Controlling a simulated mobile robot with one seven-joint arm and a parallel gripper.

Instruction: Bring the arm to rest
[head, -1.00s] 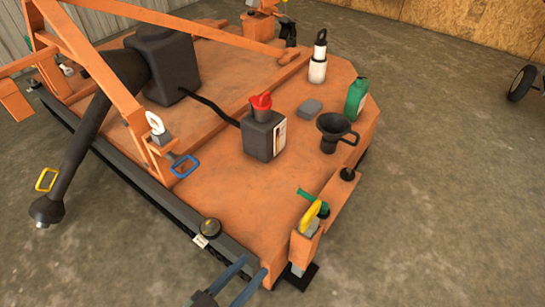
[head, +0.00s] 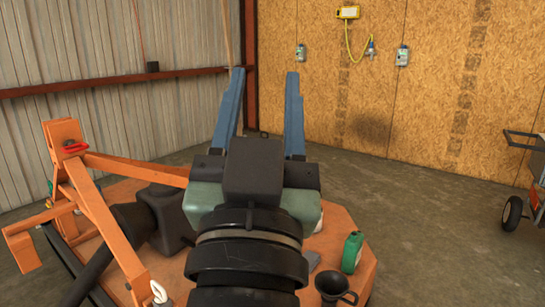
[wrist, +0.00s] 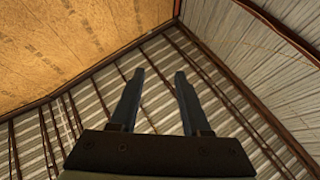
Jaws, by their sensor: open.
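My gripper (head: 265,110) is raised in the middle of the head view, its two blue fingers pointing up and away, spread apart with nothing between them. In the wrist view my gripper (wrist: 158,98) is also open and empty, pointed at the corrugated walls and roof and the wood panelling. My arm stands above the orange machine deck (head: 335,225) and hides much of it.
On the deck stand a green bottle (head: 352,252), a black funnel (head: 333,287) and a dark gearbox (head: 170,218). An orange frame (head: 95,200) rises at left. A wheeled cart (head: 525,195) is at right. The concrete floor between (head: 430,230) is clear.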

